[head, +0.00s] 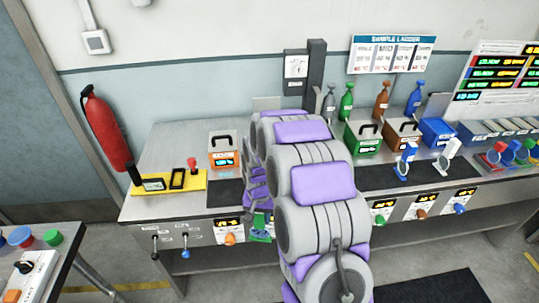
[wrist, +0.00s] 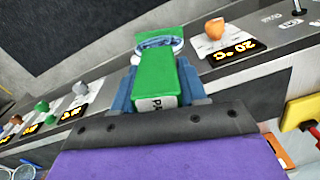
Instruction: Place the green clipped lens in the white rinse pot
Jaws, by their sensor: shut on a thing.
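The green clipped lens (wrist: 157,78) is in my gripper (wrist: 158,88), whose blue fingers close on both sides of its green, labelled handle. Its round clear lens shows past the far end of the handle. In the head view the green piece (head: 260,229) shows low at the bench front, just left of my arm, which hides most of the gripper. I cannot clearly make out a white rinse pot in either view; my arm covers the middle of the bench.
Green (head: 362,138), brown (head: 403,134) and blue (head: 437,132) handled boxes stand at the back right, with bottles behind. Blue (head: 406,160) and white (head: 447,156) clipped pieces stand before them. An orange-fronted box (head: 223,151) and yellow tray (head: 195,184) are on the left.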

